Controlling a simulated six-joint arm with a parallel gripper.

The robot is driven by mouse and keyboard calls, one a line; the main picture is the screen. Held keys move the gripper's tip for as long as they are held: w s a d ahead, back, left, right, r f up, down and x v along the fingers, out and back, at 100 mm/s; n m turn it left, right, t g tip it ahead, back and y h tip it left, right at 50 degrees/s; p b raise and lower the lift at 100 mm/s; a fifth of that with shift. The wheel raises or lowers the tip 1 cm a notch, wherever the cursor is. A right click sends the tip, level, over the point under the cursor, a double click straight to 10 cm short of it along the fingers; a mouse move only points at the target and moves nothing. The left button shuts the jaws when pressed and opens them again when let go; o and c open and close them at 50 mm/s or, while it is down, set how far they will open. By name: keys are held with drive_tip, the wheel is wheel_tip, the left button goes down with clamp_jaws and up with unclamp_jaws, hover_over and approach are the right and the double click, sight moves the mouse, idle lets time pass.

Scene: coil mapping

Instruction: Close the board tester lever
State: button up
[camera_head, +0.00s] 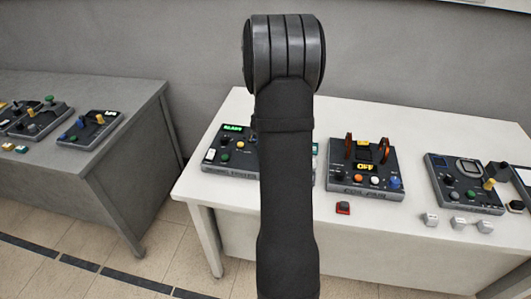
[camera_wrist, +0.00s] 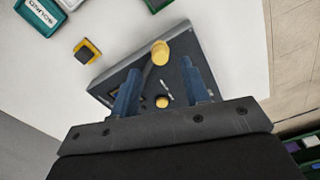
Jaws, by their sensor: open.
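In the wrist view a dark grey box (camera_wrist: 215,77) lies below my gripper, on the white table. A lever with a round yellow knob (camera_wrist: 160,52) stands up from it, its shaft slanting. A yellow button (camera_wrist: 162,101) is on the box face. My gripper (camera_wrist: 160,67) is open, its two blue fingers apart on either side of the lever, with the knob near the fingertips. No grip on the knob shows. My arm hides my gripper in the head view, and I cannot tell there which panel is under it.
In the wrist view a yellow-and-black button block (camera_wrist: 88,51) and a teal box marked SOUND (camera_wrist: 40,14) lie nearby. The head view shows the white table (camera_head: 190,187) with several panels, among them a coil panel (camera_head: 363,170) and a right panel (camera_head: 463,183). A grey table (camera_head: 130,92) stands left.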

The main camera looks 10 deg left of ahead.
drive_tip(key=shift+f, duration=2.75)
